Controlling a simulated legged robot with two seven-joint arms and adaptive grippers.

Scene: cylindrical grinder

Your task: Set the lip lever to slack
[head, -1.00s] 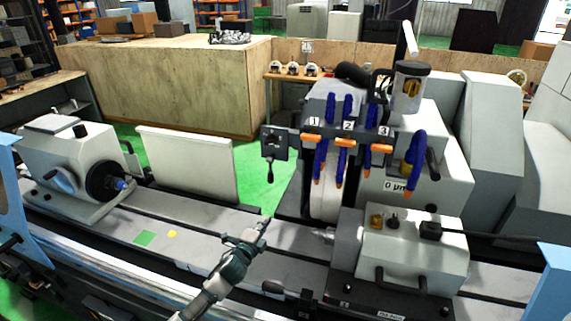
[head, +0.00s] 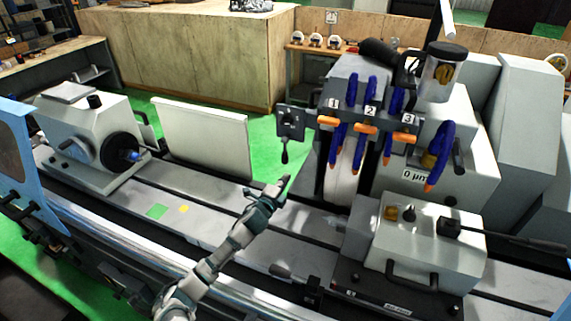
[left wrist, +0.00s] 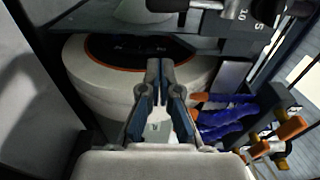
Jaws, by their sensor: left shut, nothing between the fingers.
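A small black control box (head: 290,122) stands behind the bed, left of the grinding wheel. A short black lever (head: 284,152) hangs down from it; no readable label tells me whether this is the lip lever. My left gripper (head: 283,183) is just below this lever in the head view, apart from it in the picture. Its fingers are closed together and empty, also in the left wrist view (left wrist: 160,66). A dark handle with a round end (left wrist: 265,10) crosses the top of the wrist view. My right gripper is not in view.
Blue hoses with orange nozzles (head: 366,128) hang right of my left gripper, in front of the wheel (head: 345,172). The tailstock (head: 430,240) is at right with a long black lever (head: 500,236). The headstock (head: 90,130) is at left. The bed between is mostly clear.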

